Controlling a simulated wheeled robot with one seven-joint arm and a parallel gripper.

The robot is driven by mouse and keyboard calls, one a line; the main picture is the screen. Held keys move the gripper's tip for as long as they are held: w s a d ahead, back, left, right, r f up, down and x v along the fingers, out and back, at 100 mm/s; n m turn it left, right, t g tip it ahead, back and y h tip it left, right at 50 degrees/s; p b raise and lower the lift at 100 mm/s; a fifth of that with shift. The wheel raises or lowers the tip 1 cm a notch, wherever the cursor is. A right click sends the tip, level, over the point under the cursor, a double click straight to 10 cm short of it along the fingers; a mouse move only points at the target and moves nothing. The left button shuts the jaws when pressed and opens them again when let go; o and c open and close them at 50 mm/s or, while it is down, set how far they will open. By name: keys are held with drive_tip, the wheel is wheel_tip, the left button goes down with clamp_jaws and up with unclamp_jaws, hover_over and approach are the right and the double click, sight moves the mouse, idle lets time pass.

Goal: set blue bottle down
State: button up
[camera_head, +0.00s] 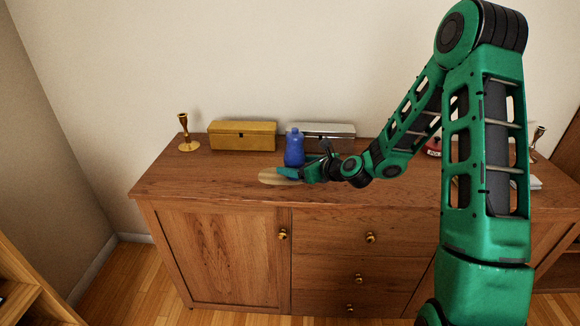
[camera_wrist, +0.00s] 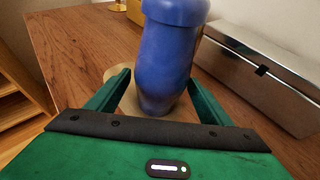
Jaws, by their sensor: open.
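The blue bottle (camera_head: 294,147) stands upright on the wooden sideboard top, in front of the silver box. In the wrist view the blue bottle (camera_wrist: 168,55) rises between the two green fingers of my gripper (camera_wrist: 160,92). The fingers are spread, with a gap visible on at least the left side of the bottle. In the head view my gripper (camera_head: 289,173) is low over the top, at the front of the bottle. A pale round mat (camera_head: 267,178) lies under the gripper; whether the bottle's base rests on it is hard to tell.
A gold box (camera_head: 242,136) and a silver box (camera_head: 334,137) stand along the wall behind. A brass candlestick (camera_head: 187,134) is at the left. A red object (camera_head: 433,148) is partly hidden behind my arm. The sideboard top (camera_head: 215,180) is clear at front left.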

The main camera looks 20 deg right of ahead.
drive_tip(key=v, duration=0.7)
drive_tip(key=shift+s+d+r, duration=0.1)
drive_tip(key=shift+s+d, duration=0.05)
drive_tip(key=shift+s, duration=0.1)
drive_tip(key=shift+s+n+g, duration=0.3)
drive_tip(key=shift+n, duration=0.3)
drive_tip(key=s+d+n+g, duration=0.1)
drive_tip(key=s+n, duration=0.1)
drive_tip(key=n, duration=0.1)
drive_tip(key=s+n+g+h, duration=0.1)
drive_tip(key=s+n, duration=0.2)
drive_tip(key=s+d+f+n+g, duration=0.1)
drive_tip(key=s+n, duration=0.2)
drive_tip(key=shift+d+g+h, duration=0.3)
drive_tip(key=shift+g+h, duration=0.1)
drive_tip(key=s+d+r+n+g+h, duration=0.1)
drive_tip(key=s+d+r+n+g, duration=0.1)
drive_tip(key=s, duration=0.9)
drive_tip(key=s+d+r+n+g+h, duration=0.1)
drive_tip(key=s+d+r+n+g, duration=0.2)
drive_tip(key=s+d+n, duration=0.3)
drive_tip(key=s+d+r+n+g+h, duration=0.2)
drive_tip(key=s+n, duration=0.4)
drive_tip(key=s, duration=0.9)
drive_tip(key=shift+s+d+r+g, duration=0.3)
drive_tip(key=shift+s+d+r, duration=0.1)
drive_tip(key=shift+d+r, duration=0.5)
